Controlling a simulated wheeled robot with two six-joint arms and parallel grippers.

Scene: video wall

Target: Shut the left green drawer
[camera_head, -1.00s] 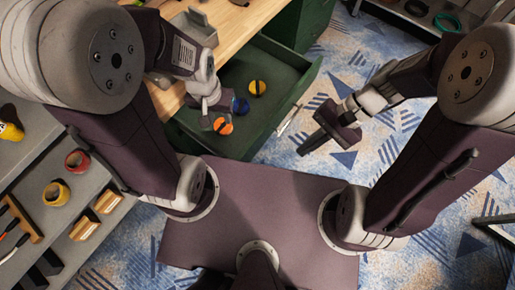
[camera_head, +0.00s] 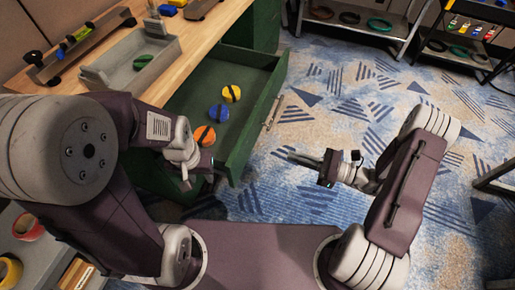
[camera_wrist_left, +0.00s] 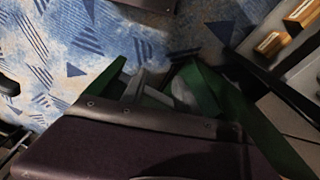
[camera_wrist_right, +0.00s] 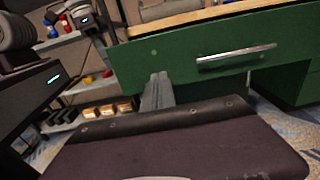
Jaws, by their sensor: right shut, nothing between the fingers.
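The green drawer (camera_head: 247,58) is pulled out below the wooden worktop, its front and silver handle (camera_head: 272,112) facing right. An orange ball (camera_head: 204,136), a blue ball (camera_head: 219,113) and a yellow ball (camera_head: 231,93) lie in it. My left gripper (camera_head: 187,178) is low at the drawer's near side; green panels show around it in the left wrist view, and its finger opening is unclear. My right gripper (camera_head: 293,156) is shut and empty, right of the drawer front. In the right wrist view its fingers (camera_wrist_right: 157,88) point at the green front (camera_wrist_right: 180,55), left of the handle (camera_wrist_right: 236,56).
The wooden worktop (camera_head: 205,45) holds a grey tray (camera_head: 130,65) and tools. Shelves with rings (camera_head: 365,15) stand at the back right. A shelf with tape rolls (camera_head: 28,228) is at the lower left.

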